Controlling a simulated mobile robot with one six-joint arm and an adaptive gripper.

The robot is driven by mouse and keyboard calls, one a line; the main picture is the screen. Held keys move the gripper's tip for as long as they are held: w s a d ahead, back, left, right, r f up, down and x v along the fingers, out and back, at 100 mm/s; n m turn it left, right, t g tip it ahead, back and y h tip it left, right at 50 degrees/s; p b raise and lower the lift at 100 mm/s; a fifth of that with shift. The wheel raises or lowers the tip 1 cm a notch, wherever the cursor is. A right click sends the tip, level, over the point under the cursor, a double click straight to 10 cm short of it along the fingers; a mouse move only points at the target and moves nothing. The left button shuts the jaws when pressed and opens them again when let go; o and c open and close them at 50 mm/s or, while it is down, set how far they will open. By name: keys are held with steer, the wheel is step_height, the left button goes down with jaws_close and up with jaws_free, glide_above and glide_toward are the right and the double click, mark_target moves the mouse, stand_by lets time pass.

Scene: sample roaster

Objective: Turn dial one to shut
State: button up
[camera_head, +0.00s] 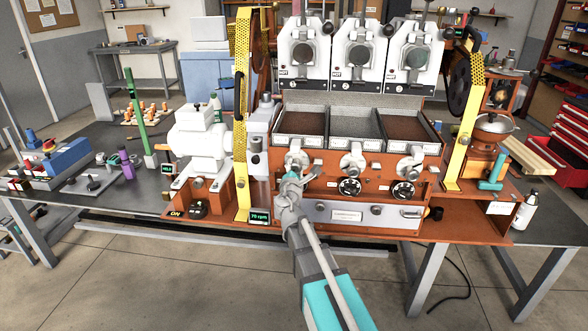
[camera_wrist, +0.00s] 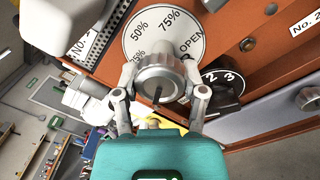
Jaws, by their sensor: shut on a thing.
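Dial one shows in the wrist view as a round silver knob (camera_wrist: 156,72) in front of a white scale disc (camera_wrist: 130,38). The disc reads 25%, 50%, 75% and OPEN; its lower part is hidden by the knob and my fingers. A dark line marks the knob's face, but I cannot tell which scale mark it reads. My gripper (camera_wrist: 158,82) is shut on the knob, one finger on each side. In the head view my gripper (camera_head: 291,178) is at the left dial (camera_head: 297,158) and partly hides it.
Close beside in the wrist view is a black numbered knob (camera_wrist: 223,87). To the right in the head view are two more silver dials (camera_head: 353,164) (camera_head: 408,166) and black knobs (camera_head: 349,187) (camera_head: 403,191). A yellow perforated guard (camera_head: 241,120) stands left.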

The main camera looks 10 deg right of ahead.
steer(key=shift+n, duration=0.4)
steer(key=o, duration=1.1)
steer(key=shift+o, duration=0.2)
steer(key=shift+d+f+m, duration=0.15)
steer(key=shift+m, duration=0.15)
